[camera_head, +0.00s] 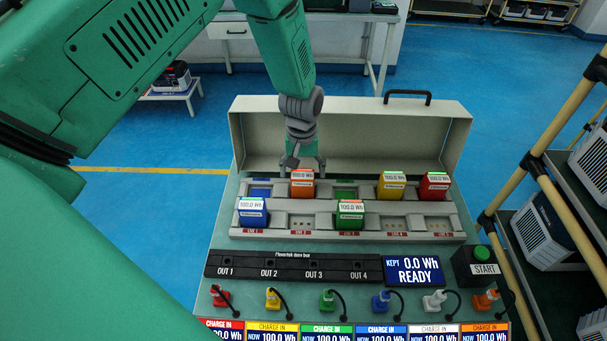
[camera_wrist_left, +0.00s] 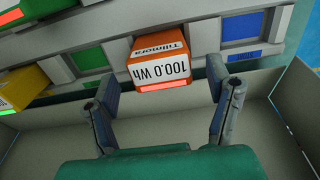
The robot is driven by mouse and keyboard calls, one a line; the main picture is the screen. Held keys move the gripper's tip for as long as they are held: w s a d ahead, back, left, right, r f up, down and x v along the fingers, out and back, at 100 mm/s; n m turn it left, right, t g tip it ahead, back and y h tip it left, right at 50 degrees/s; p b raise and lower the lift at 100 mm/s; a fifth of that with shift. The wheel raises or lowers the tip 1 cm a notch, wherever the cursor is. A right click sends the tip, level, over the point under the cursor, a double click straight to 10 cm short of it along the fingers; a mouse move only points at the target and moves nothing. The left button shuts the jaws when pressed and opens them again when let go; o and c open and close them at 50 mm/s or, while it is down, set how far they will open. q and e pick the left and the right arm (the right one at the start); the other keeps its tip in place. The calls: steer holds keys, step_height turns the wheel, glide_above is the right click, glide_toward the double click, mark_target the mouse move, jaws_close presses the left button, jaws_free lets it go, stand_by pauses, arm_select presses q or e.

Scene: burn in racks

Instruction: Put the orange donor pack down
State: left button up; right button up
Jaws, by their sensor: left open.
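The orange donor pack (camera_head: 302,184) stands upright in the back row of the rack (camera_head: 320,232), between a blue marked slot and a green marked slot. Its label reads 100.0 Wh. It also shows in the left wrist view (camera_wrist_left: 161,62), seen upside down between the fingers. My left gripper (camera_head: 302,163) is right behind and above the pack. In the wrist view its two fingers (camera_wrist_left: 158,108) are spread to either side, apart from the pack. My right gripper does not show.
Blue (camera_head: 252,212), green (camera_head: 349,215), yellow (camera_head: 391,186) and red (camera_head: 433,186) packs stand in other slots. A tall case wall (camera_head: 380,130) rises behind the rack. A dark OUT bar (camera_head: 290,267), a READY display (camera_head: 413,270) and several coloured plugs lie in front.

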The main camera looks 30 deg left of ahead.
arm_select(q)
step_height(320, 180, up, 10)
steer(key=b, duration=0.1)
steer(key=shift+r, duration=0.25)
steer(key=shift+s, duration=0.1)
stand_by(0.3)
